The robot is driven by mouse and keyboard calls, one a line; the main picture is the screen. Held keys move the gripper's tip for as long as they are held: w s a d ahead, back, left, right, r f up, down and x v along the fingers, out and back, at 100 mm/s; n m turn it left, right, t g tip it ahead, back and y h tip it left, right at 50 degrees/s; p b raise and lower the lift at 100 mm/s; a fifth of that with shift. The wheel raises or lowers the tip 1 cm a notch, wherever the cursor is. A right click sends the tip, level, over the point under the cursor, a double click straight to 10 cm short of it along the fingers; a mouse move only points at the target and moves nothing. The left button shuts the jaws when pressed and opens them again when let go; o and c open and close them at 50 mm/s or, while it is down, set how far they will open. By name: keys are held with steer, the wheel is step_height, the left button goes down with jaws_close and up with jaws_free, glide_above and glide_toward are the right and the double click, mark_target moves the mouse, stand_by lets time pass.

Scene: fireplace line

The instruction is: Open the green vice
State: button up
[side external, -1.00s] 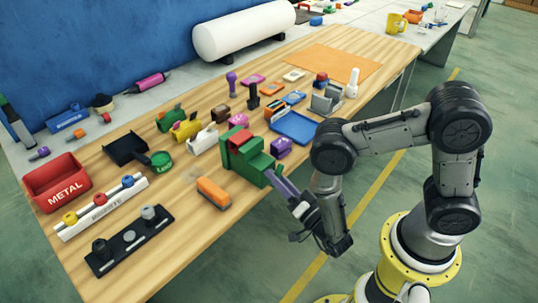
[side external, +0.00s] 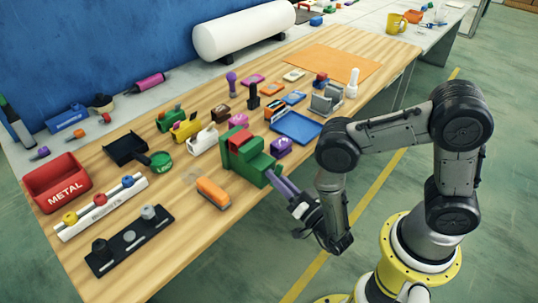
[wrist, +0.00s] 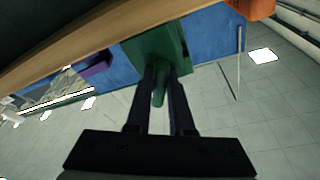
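The green vice (side external: 248,158) stands at the front edge of the wooden workbench, with a red part on top. My gripper (side external: 276,179) reaches its front side from off the bench edge. In the wrist view, the vice body (wrist: 158,48) is just past my fingertips, and its green handle (wrist: 158,92) lies between my two fingers (wrist: 160,80). The fingers stand apart, one on each side of the handle. I cannot tell whether both press on it. The handle is hidden in the side view.
An orange block (side external: 213,192) lies on the bench left of the vice. Several small tools stand behind. The floor in front of the bench is clear.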

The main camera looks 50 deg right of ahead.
steer(key=o, duration=0.3)
steer(key=shift+a+r, duration=0.1)
steer(key=shift+w+d+r, duration=0.1)
steer(key=shift+d+r, duration=0.15)
steer(key=shift+r, duration=0.05)
jaws_close()
steer(key=shift+d, duration=0.1)
stand_by(0.4)
jaws_free()
steer(key=shift+w+a, duration=0.1)
steer(key=shift+a, duration=0.15)
